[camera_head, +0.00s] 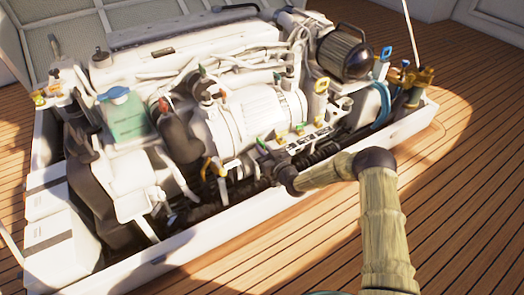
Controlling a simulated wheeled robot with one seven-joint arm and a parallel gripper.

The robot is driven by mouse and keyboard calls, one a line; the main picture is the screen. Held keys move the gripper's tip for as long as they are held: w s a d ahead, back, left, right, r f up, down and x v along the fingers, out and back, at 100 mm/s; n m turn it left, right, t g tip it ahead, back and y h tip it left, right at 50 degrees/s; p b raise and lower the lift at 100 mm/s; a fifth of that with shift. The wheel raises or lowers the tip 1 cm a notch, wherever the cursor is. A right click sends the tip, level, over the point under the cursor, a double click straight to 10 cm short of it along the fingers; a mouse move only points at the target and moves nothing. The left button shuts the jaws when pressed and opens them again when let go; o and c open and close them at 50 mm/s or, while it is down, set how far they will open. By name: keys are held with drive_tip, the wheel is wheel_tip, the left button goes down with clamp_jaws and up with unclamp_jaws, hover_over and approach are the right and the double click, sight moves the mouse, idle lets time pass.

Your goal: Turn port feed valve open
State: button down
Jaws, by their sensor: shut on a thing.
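A valve manifold (307,141) with dark label plates and several small green handles sits at the front of the white engine. My arm reaches in from the lower right, and my gripper (269,158) is at the manifold's left end. It is shut on what looks like a valve handle (262,143) with a green tip there. The fingertips are small and partly hidden, so the exact grip is unclear. The labels are too small to read, so I cannot tell which valve is the port feed valve, nor its setting.
The white hatch rim (225,242) runs along the front of the engine. Hoses and a ribbed dark part (323,153) crowd the manifold. The wooden deck (462,200) is clear on the right.

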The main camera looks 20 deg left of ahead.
drive_tip(key=c, duration=2.2)
unclamp_jaws()
drive_tip(key=n+g+y+b, duration=0.2)
drive_tip(key=g, duration=0.1)
drive_tip(key=w+n+g+y+b, duration=0.1)
drive_tip(key=g+b, duration=0.1)
drive_tip(key=shift+d+f+n, duration=0.2)
drive_tip(key=shift+d+n, duration=0.05)
drive_tip(key=shift+n, duration=0.15)
drive_tip(key=c, duration=2)
unclamp_jaws()
drive_tip(key=shift+w+r+n+g+y+b, duration=0.1)
drive_tip(key=shift+n+g+y+b, duration=0.1)
drive_tip(key=shift+n+g+b, duration=0.65)
drive_tip(key=shift+w+r+n+g+y+b, duration=0.15)
drive_tip(key=shift+n+g, duration=0.3)
drive_tip(key=shift+g, duration=0.8)
drive_tip(key=shift+s, duration=0.1)
drive_tip(key=shift+d, duration=0.1)
